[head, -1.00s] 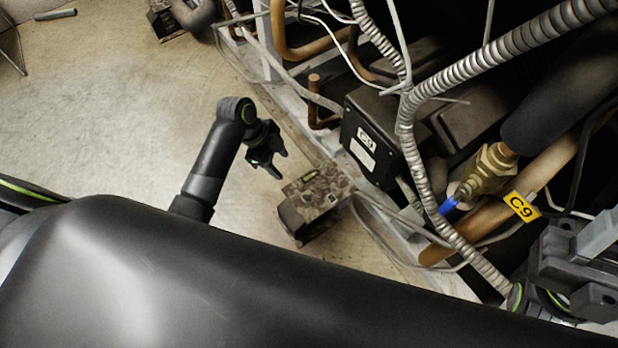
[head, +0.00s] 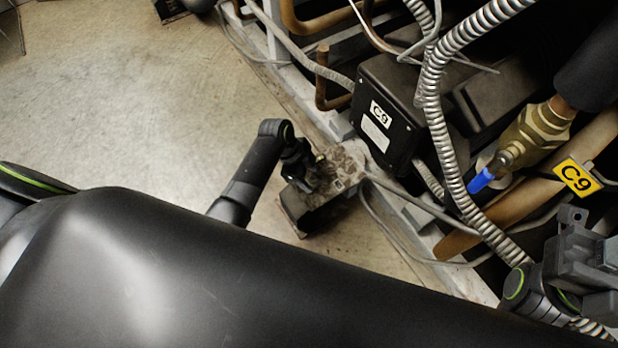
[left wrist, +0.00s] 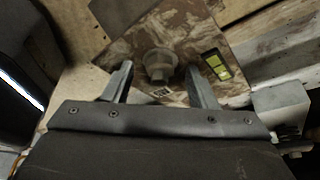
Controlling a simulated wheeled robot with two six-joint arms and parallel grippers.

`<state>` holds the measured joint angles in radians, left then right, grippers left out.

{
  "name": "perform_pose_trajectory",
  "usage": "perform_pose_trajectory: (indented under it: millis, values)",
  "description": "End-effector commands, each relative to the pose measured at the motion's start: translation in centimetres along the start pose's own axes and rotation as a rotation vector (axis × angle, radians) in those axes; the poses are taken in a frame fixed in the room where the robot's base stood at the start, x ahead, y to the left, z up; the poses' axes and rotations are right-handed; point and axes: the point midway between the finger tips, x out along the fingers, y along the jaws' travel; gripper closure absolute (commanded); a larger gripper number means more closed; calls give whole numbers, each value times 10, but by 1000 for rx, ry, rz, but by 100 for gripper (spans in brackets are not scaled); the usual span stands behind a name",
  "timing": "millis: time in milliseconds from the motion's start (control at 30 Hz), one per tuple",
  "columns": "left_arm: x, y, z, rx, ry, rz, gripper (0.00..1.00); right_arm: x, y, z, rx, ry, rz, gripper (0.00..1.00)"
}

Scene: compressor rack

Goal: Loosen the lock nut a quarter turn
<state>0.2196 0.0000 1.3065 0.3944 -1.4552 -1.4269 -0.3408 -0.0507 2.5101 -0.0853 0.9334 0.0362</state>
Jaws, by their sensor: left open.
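In the left wrist view, a grey round stud with what looks like the lock nut (left wrist: 160,64) stands on a rusty, stained plate (left wrist: 205,25). My left gripper (left wrist: 159,80) is open, with one finger on each side of the nut in the picture and gaps on both sides. I cannot tell whether the fingertips are level with it. In the head view the left gripper (head: 316,180) is over the plate (head: 347,162) on its mount by the rack's frame, and hides the nut. Grey parts of my right arm show at the lower right; its fingers cannot be made out.
A yellow-green level vial (left wrist: 218,66) sits on the plate beside the nut. In the head view, a black box labelled C9 (head: 392,115) stands close behind the plate. A ribbed conduit (head: 447,130), a brass valve (head: 535,135) and pipes fill the right. Floor (head: 130,90) is clear at the left.

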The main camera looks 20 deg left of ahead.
Motion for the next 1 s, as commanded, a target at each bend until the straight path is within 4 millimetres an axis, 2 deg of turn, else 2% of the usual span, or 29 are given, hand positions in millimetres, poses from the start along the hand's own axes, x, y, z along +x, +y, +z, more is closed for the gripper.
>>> perform_pose_trajectory:
  millis: [367, 700, 1000]
  values:
    - [5, 0, 0, 0, 0, 0, 48, 0, -1, 1, -7, 12, 11, 64]
    - [5, 0, 0, 0, 0, 1, 92, -1, 0, 1, -7, 8, 11, 64]
    - [3, 1, -1, -34, 0, -12, 92, 7, 1, 0, 1, 7, 10, 64]
